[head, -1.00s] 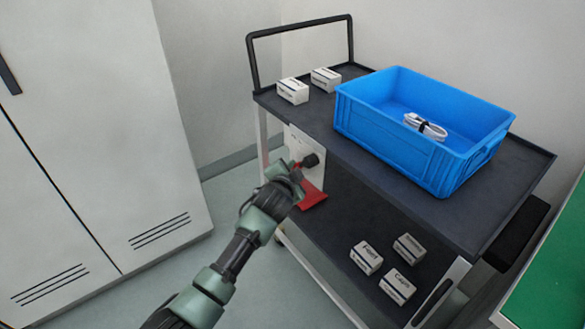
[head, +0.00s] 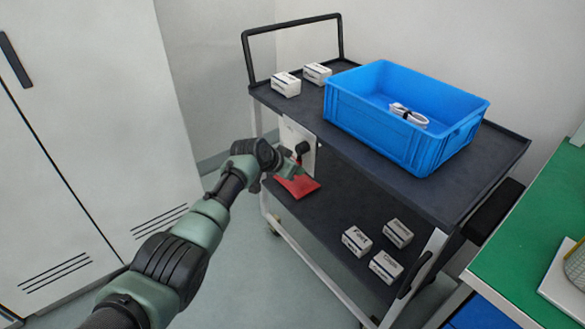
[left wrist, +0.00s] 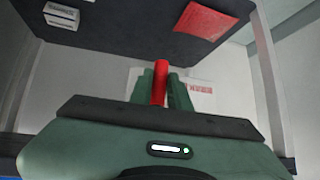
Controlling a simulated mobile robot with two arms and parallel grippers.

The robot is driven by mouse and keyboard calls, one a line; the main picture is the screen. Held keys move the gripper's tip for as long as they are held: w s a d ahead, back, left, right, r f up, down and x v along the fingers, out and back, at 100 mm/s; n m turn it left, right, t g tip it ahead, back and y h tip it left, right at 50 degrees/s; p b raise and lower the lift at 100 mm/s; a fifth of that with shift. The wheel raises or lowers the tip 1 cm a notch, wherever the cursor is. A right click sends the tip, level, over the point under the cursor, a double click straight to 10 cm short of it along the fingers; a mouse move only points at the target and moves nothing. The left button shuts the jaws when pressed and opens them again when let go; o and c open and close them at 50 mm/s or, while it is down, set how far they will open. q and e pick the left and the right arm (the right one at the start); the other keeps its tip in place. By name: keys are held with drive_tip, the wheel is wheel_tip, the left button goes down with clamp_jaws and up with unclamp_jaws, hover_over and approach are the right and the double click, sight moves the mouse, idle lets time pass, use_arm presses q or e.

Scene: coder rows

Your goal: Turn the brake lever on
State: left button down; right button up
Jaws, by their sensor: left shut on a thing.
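The brake lever is a red bar (left wrist: 160,82), seen in the left wrist view between the two green fingers of my left gripper (left wrist: 161,88). The gripper is shut on it. In the head view my left gripper (head: 292,166) is at the white panel (head: 303,136) on the cart's near left end, just below a black knob (head: 302,147). The lever is mostly hidden there by the gripper. In the left wrist view the panel (left wrist: 200,92) shows behind the fingers, with red marking. My right gripper is not in view.
The cart (head: 385,165) carries a blue crate (head: 380,132) with a white cable coil (head: 408,114), and two white boxes (head: 286,84). A red sheet (head: 300,187) and several small boxes (head: 356,241) lie on its lower shelf. A green worktop (head: 535,240) stands right; a cabinet (head: 85,130) stands left.

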use_arm(q)
drive_tip(key=shift+s+d+g, duration=0.15)
drive_tip(key=shift+s+g, duration=0.05)
drive_tip(key=shift+g, duration=0.2)
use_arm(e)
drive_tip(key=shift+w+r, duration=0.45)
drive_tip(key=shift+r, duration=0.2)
use_arm(q)
drive_tip(key=c, duration=1.3)
unclamp_jaws()
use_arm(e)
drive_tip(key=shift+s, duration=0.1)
